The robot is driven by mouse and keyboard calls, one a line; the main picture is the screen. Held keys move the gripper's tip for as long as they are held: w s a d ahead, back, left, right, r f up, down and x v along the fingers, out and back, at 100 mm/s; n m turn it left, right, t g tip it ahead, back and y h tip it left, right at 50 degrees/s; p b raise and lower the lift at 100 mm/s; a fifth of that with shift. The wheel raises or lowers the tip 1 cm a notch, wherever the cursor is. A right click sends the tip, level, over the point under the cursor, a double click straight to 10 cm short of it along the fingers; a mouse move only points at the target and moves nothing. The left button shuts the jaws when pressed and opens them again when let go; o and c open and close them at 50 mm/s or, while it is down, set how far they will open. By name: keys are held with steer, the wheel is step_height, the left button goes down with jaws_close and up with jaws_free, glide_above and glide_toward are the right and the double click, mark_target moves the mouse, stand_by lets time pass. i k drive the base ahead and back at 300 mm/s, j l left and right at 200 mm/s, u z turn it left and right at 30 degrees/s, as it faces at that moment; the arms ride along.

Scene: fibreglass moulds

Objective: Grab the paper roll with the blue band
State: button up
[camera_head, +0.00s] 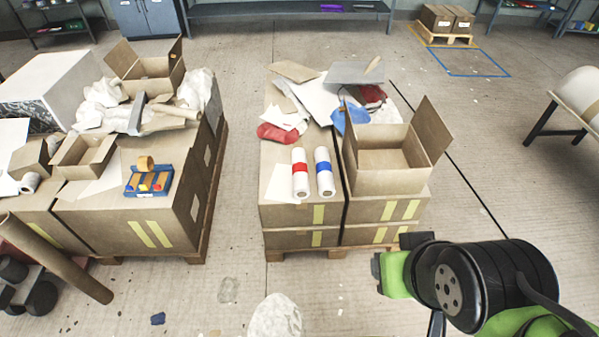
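The white paper roll with the blue band (324,180) lies on the near part of the boxes (292,214) in the middle. A second white roll with a red band (299,184) lies just left of it, roughly parallel. The open cardboard box (385,176) is close on the right of the blue-banded roll. My arm, green and black, shows at the lower right, short of the boxes and apart from both rolls. My gripper's fingers cannot be made out in this view.
White sheets and a blue cloth (350,120) lie behind the rolls, with a red cloth (277,133) behind left. A left pallet carries boxes and a blue tray (149,181). An aisle of bare floor (243,150) separates the two stacks. A table (567,114) stands far right.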

mark_target(327, 186)
steer(key=u, duration=1.45)
steer(key=z, duration=1.45)
steer(key=i+u, duration=0.25)
steer(key=u, duration=0.2)
steer(key=i+l+u, duration=0.15)
steer(key=u, duration=0.25)
steer(key=i+l+u, duration=0.2)
steer(key=u, duration=0.25)
steer(key=i, duration=0.05)
